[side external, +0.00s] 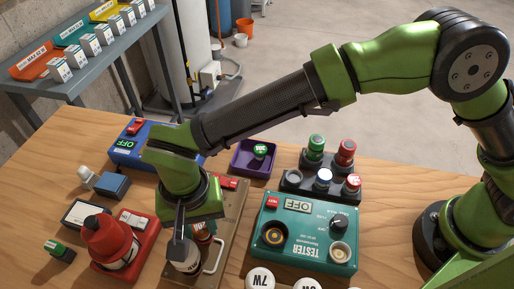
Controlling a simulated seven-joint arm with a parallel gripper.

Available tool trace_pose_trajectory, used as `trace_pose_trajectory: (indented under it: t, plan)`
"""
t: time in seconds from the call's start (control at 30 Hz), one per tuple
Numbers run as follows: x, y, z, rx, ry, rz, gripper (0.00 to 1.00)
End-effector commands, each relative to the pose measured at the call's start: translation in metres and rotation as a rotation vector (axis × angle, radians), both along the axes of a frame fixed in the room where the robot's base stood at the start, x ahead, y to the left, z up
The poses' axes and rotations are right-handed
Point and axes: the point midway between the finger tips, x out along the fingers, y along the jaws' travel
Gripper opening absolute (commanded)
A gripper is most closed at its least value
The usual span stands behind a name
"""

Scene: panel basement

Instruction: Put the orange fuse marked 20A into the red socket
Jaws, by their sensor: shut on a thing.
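My gripper (188,238) points down over a brown panel (234,225) with a metal handle, in the front left middle of the bench. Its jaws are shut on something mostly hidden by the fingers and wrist. A pale cylinder with dark print (186,264) shows at the fingers' lower end, and a small red part with a light label (204,232) shows just right of them. I cannot tell which of these is held, or whether it touches the panel. I cannot read a 20A mark, and I cannot make out the orange fuse or the red socket for certain.
A red unit with a red dome (107,238) stands close left of my gripper. A teal tester (303,252) is on the right. Behind are a dark rack (294,182) of coloured cylinders, a purple tray (240,160) with a green piece, and a blue box (126,153).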

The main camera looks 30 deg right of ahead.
Motion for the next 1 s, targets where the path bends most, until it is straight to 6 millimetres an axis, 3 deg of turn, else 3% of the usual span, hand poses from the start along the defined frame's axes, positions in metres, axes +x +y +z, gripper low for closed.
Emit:
trace_pose_trajectory:
  t: [0.23,0.27,0.33,0.67,1.0]
  plan:
    - [0.0,0.0,-0.005,-0.001,0.0,0.0,0.04]
    - [0.0,0.0,-0.005,0.0,0.0,0.0,0.36]
    - [0.0,0.0,-0.005,0.0,0.0,0.0,0.44]
    - [0.0,0.0,-0.002,0.0,0.0,0.0,0.44]
    - [0.0,0.0,0.025,0.002,-0.002,0.0,0.44]
